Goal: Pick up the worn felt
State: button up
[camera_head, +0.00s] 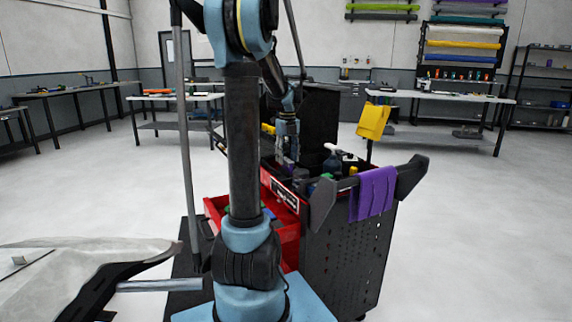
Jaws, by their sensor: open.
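My gripper (287,158) points down over the black tool cart (345,245), at its near left part. Its jaws are open and look empty, though they are small in the picture. I cannot make out the worn felt for sure. The cart's top holds small items, including a dark spray bottle (332,163) with a pale head. A red open drawer (285,235) on the cart's left side holds small items that my arm partly hides. Some of the cart's top is hidden behind its rim and my arm.
A pale draped surface (60,275) lies at the lower left. Workbenches (440,97) stand along the back. The floor at right is clear.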

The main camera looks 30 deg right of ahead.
aim_at(287, 159)
jog(key=shift+f, duration=0.5)
jog(key=c, duration=0.8)
notch_tip(287, 159, up, 11)
jog(key=shift+r, duration=2)
dwell(0.4)
